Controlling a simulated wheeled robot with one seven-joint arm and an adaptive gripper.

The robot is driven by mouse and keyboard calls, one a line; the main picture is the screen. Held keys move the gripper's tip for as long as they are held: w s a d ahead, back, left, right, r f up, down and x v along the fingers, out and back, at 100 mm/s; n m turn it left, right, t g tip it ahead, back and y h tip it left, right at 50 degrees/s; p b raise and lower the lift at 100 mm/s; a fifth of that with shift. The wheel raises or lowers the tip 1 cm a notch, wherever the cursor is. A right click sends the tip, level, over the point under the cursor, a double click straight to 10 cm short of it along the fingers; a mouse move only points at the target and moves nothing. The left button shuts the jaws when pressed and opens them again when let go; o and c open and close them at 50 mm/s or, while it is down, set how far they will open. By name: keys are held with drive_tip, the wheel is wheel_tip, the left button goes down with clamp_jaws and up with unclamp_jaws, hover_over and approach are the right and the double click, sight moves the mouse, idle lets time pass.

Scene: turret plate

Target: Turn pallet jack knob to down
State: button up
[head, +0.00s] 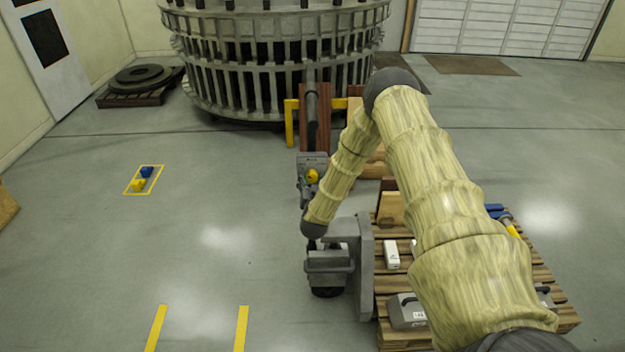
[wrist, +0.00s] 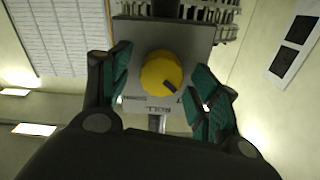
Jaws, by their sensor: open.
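The yellow knob (head: 312,176) sits on a grey panel (head: 312,159) in front of my arm's end. In the wrist view the round knob (wrist: 158,72) is close, in the middle of the grey panel (wrist: 200,35). Its dark pointer mark aims toward the lower right. Lettering on the panel below the knob includes an upside-down "ROLL"; the rest is partly hidden. My gripper (wrist: 163,65) is open, with one teal-padded finger on each side of the knob and a visible gap to it.
A grey wheeled body (head: 330,265), seemingly the pallet jack, stands beside a wooden pallet (head: 395,340) carrying boxes and tools. A large caged ring structure (head: 275,60) stands behind. Blue and yellow pieces lie in a marked floor square (head: 144,180). The floor at left is open.

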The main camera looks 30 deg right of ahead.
drive_tip(key=c, duration=1)
